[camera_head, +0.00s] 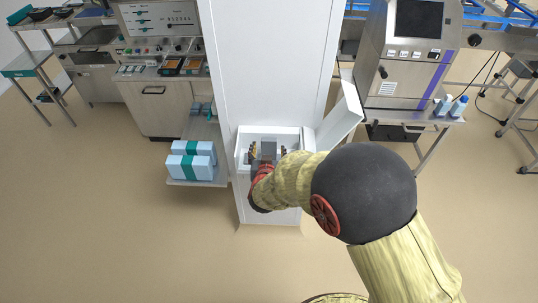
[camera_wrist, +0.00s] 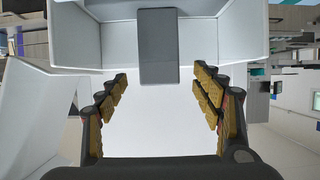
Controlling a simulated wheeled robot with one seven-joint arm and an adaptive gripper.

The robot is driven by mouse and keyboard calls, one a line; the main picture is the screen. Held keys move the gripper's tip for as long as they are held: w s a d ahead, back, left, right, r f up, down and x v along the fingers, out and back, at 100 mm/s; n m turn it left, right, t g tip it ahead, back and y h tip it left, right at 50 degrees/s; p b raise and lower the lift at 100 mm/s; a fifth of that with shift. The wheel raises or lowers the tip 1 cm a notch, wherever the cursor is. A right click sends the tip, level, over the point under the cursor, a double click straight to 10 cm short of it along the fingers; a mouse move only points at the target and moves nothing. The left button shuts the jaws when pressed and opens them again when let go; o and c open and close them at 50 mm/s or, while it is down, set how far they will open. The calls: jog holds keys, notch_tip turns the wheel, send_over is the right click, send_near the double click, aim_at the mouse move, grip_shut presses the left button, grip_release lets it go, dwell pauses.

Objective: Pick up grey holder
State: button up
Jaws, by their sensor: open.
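The grey holder (camera_wrist: 159,50) is a dark grey upright block, seen in the wrist view at the top middle, against the white compartment. It also shows in the head view (camera_head: 268,149), inside the open white compartment (camera_head: 242,158). My gripper (camera_wrist: 160,82) is open, with its padded fingers to the left and right below the holder in the wrist view. No finger is seen touching the holder. In the head view my gripper (camera_head: 267,156) is at the compartment opening, partly hidden by my wrist. The lower part of the holder is hidden there.
An open white door or flap (camera_head: 340,118) stands right of the compartment, close to my arm. Light blue boxes with teal bands (camera_head: 191,166) sit on a low shelf at left. A steel machine (camera_head: 405,55) stands at right. The floor in front is clear.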

aim_at(269, 145)
jog(key=shift+b+x, duration=0.4)
jog(key=shift+x, duration=2.35)
jog(key=shift+d+f, duration=0.1)
jog(key=shift+c, duration=1)
jog(key=c, duration=1.1)
jog(key=shift+c, duration=0.3)
